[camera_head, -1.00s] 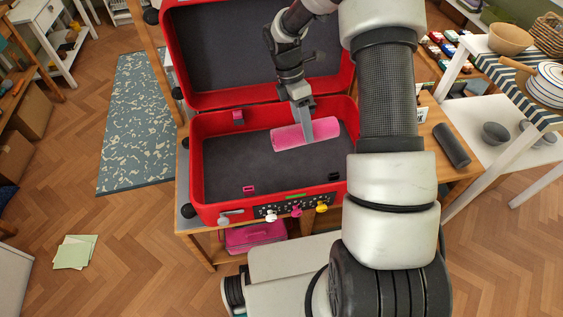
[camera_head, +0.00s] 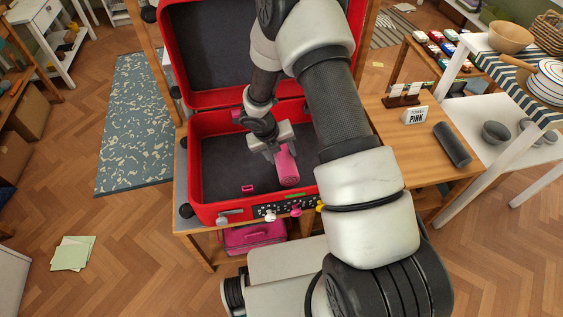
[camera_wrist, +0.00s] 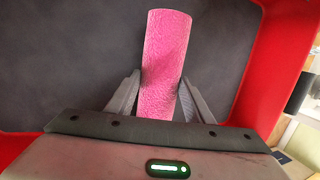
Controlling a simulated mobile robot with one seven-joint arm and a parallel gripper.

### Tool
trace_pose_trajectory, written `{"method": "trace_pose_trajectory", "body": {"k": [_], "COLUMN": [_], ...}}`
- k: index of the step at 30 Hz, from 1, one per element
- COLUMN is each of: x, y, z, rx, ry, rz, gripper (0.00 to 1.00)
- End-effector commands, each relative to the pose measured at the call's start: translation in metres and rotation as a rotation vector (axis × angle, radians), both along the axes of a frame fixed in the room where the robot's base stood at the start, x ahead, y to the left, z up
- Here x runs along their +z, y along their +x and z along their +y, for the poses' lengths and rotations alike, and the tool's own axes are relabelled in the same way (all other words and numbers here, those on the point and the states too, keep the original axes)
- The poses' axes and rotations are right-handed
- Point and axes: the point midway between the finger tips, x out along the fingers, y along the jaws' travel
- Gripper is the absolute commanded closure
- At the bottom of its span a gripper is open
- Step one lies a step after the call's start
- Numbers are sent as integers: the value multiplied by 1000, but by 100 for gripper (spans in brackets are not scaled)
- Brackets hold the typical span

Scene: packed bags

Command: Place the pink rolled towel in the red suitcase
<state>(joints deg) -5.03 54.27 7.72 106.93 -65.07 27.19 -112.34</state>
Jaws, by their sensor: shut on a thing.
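The pink rolled towel (camera_head: 287,166) is in my gripper (camera_head: 272,153), over the grey-lined lower half of the open red suitcase (camera_head: 196,190). In the wrist view the towel (camera_wrist: 165,55) points away between the two grey fingers (camera_wrist: 158,95), one at each side of it. My gripper is shut on the towel. In the head view the towel is tilted, with its round end toward the front wall. I cannot tell whether it touches the suitcase floor. My arm hides the right part of the suitcase.
The suitcase lid (camera_head: 215,50) stands open at the back. The wooden table (camera_head: 390,150) at the right bears a dark grey roll (camera_head: 452,145) and a sign reading "TOWEL PINK" (camera_head: 415,114). A pink case (camera_head: 252,237) lies on a shelf below. The suitcase floor is clear at left.

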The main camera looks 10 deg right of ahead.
Motion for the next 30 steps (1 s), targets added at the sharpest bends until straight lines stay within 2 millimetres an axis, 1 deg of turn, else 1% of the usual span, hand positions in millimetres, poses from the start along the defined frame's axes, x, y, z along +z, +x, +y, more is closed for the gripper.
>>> {"method": "trace_pose_trajectory", "body": {"k": [7,18,19,22,30], "x": [-34,-38,-38,-37,-37], "y": [0,0,0,0,0], "z": [0,0,0,0,0], "rx": [0,-2,-2,-2,-2], "ry": [-1,0,0,0,0], "rz": [1,-1,-1,-1,-1], "gripper": [81,81,51,34,34]}}
